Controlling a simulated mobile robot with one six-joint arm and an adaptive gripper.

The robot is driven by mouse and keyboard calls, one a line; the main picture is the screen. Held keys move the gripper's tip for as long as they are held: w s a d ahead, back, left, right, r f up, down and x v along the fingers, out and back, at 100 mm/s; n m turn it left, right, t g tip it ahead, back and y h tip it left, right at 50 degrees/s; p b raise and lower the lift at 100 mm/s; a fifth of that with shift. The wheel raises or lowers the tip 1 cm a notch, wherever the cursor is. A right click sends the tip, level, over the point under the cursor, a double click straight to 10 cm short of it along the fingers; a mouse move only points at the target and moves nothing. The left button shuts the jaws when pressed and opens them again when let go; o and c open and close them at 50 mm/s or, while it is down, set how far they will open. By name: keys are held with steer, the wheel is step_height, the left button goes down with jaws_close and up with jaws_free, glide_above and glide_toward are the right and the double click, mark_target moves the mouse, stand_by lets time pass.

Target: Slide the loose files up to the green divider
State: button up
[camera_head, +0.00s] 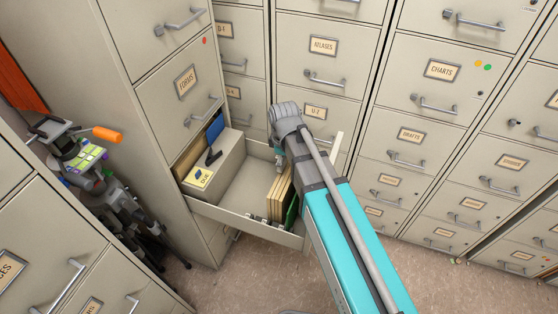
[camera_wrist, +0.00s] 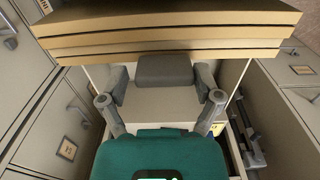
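The loose files (camera_head: 279,192) are several tan folders standing at the right end of the open drawer. They also cross the top of the wrist view (camera_wrist: 170,32), edge up. The green divider (camera_head: 292,212) shows as a dark green strip just right of the files. My arm hides part of it, so I cannot tell the gap between them. My gripper (camera_wrist: 161,76) is open in the wrist view, its grey fingers wide apart. The files lie beyond the fingers, and none is seen gripped.
The drawer floor (camera_head: 246,188) is bare left of the files. A pale box (camera_head: 218,162) with a yellow card (camera_head: 199,178) and a blue item (camera_head: 215,131) fills the drawer's left end. Cabinets stand close around.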

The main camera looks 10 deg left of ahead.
steer(key=shift+o, duration=0.6)
steer(key=shift+s, duration=0.1)
steer(key=shift+r, duration=0.1)
